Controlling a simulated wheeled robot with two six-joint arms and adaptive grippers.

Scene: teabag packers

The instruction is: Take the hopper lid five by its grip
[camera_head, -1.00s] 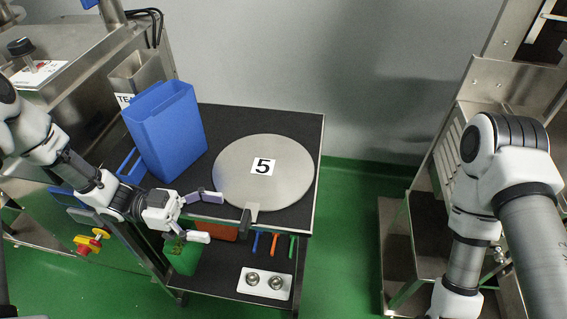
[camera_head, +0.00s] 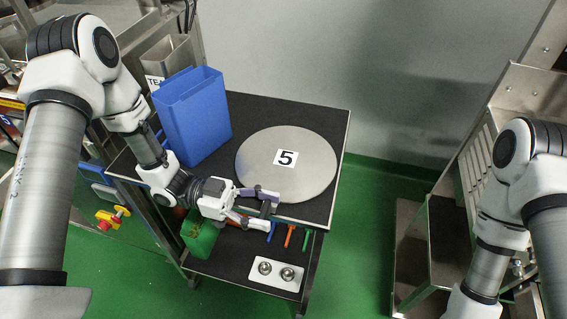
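The hopper lid five (camera_head: 310,177) is a round, flat metal disc with a white "5" label, lying on the black top of a cart. Its dark grip (camera_head: 267,208) sticks out at the lid's front left edge, over the cart's front edge, and is partly hidden by my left gripper. My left gripper (camera_head: 272,211) is open, with one finger on the far side of the grip and the other on the near side. I cannot tell whether either finger touches it. My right gripper is out of view; only my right arm shows at the right.
A blue bin (camera_head: 195,117) stands on the cart's top left. The lower shelf holds a green container (camera_head: 200,238), several coloured tools (camera_head: 289,236) and a white plate with two metal knobs (camera_head: 276,273). A metal machine (camera_head: 510,110) is at the right, with green floor between.

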